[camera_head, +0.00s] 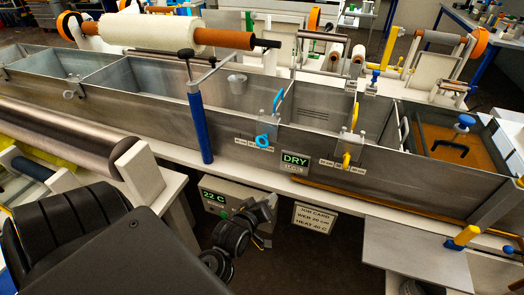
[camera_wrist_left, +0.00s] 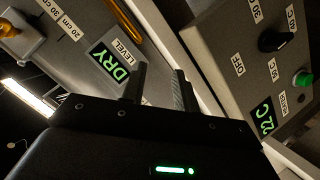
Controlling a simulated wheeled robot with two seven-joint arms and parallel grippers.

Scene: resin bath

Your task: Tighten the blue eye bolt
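The blue eye bolt (camera_head: 262,141) shows as a small blue ring on the front wall of the long grey metal tank (camera_head: 225,143), below a small clamp plate and a blue handle (camera_head: 277,103). It is not seen in the left wrist view. My left gripper (camera_head: 268,204) is below and in front of the tank wall, under the blue eye bolt and clear of it. In the left wrist view its two fingers (camera_wrist_left: 158,85) stand apart with nothing between them. My right gripper is not in view.
A yellow eye bolt (camera_head: 346,160) sits further right on the wall. A green DRY display (camera_head: 295,160) is between them. A heater box (camera_head: 222,197) reading 22 C is behind my left gripper. A blue post (camera_head: 200,128) stands left of the blue bolt. A job card (camera_head: 314,219) hangs below.

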